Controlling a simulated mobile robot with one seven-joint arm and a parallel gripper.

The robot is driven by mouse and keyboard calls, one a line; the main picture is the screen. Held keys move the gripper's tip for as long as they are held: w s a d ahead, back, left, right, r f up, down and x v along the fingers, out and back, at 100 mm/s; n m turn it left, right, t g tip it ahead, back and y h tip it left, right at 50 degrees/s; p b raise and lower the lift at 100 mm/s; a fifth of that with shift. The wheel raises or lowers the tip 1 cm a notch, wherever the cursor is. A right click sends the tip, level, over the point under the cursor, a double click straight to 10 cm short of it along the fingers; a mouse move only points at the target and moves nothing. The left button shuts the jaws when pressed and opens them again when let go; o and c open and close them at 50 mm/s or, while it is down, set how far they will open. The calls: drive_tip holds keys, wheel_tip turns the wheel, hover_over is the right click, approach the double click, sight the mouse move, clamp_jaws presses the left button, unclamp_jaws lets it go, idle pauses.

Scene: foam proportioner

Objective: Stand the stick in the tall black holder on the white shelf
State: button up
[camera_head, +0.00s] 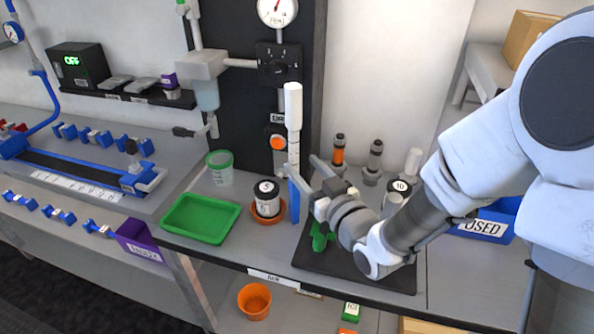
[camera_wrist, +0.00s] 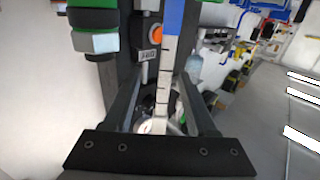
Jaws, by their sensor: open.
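The stick (camera_head: 293,108) stands upright near the middle of the head view, with a white top, a marked scale and a blue lower part. In the wrist view the stick (camera_wrist: 163,75) runs between my fingers, its blue part at the top of the picture. My gripper (camera_head: 300,164) is open, one finger to each side of the stick; it also shows in the wrist view (camera_wrist: 159,82). I cannot tell whether a finger touches the stick. A white shelf (camera_head: 487,60) shows at the upper right. I cannot pick out the tall black holder; my arm hides part of that side.
Left of the stick are a black-and-white jar (camera_head: 267,198) on an orange saucer, a green tray (camera_head: 200,219) and a green-rimmed cup (camera_head: 220,165). A black mat (camera_head: 305,260) lies under my gripper. A cardboard box (camera_head: 533,40) is at upper right.

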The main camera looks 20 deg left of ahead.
drive_tip(key=x, duration=0.7)
drive_tip(key=shift+s+a+p, duration=0.25)
drive_tip(key=shift+s+p, duration=0.05)
drive_tip(key=shift+s, duration=0.05)
drive_tip(key=shift+c, duration=0.3)
clamp_jaws()
idle(0.8)
